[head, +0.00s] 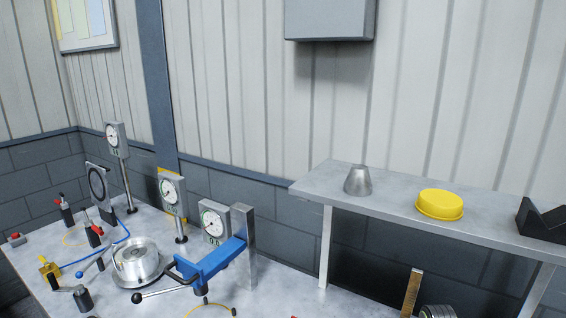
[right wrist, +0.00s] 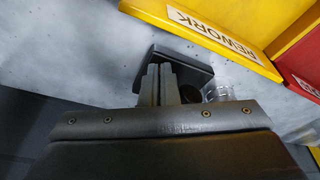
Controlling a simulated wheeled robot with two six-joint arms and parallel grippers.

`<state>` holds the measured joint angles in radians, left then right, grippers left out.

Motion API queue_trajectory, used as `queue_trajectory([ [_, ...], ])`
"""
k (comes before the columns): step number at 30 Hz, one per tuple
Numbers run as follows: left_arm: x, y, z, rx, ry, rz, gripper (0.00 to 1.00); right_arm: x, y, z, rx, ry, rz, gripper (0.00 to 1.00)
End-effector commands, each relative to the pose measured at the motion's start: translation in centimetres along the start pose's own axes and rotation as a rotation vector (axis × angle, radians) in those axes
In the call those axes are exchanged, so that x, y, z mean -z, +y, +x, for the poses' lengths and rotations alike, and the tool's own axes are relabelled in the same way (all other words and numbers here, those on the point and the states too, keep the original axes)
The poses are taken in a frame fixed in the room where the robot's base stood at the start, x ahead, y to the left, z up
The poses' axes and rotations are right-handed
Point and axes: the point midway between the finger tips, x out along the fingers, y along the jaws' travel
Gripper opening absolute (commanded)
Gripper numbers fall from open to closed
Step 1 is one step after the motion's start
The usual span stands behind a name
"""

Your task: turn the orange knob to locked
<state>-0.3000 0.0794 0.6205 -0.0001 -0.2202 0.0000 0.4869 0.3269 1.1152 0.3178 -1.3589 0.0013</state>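No orange knob can be clearly made out in the head view or the right wrist view. In the right wrist view my right gripper (right wrist: 160,72) has its two grey fingers close together, with nothing visible between them. Beyond the fingertips is a dark grey box-like block (right wrist: 183,62) on a grey surface; the fingers and wrist hide part of it. A dark round part (right wrist: 190,94) shows just right of the fingers. I cannot tell whether the fingers touch the block. Neither gripper shows in the head view.
In the head view a metal bench (head: 60,303) holds dial gauges, a round metal fixture (head: 137,262), a blue clamp arm (head: 213,262) and a yellow valve-like part (head: 48,268). A raised shelf (head: 390,208) carries a metal cone (head: 358,181) and yellow dish (head: 440,205). The wrist view shows a yellow REWORK bin (right wrist: 225,30).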

Motion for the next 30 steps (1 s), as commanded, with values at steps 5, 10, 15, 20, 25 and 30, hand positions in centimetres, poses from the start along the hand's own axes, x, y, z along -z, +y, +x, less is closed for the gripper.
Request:
queue_trajectory([
  [5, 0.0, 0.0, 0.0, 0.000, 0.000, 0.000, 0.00, -0.4, -0.2, -0.2, 0.002, 0.005, -0.001, 0.00],
  [10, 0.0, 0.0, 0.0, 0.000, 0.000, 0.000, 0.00, -0.3, -0.1, -1.0, 0.001, 0.003, -0.001, 0.00],
  [15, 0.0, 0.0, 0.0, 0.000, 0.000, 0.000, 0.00, 0.1, -0.1, -3.0, 0.000, 0.003, -0.001, 0.00],
  [20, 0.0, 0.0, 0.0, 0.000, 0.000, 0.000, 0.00, 0.6, -0.1, -4.8, -0.001, 0.002, -0.001, 0.00],
  [25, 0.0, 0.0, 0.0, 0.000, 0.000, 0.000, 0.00, 0.8, -0.1, -5.9, 0.000, -0.001, 0.000, 0.00],
  [30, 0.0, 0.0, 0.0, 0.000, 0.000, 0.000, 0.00, 0.8, -0.1, -6.0, 0.000, -0.001, 0.000, 0.00],
])
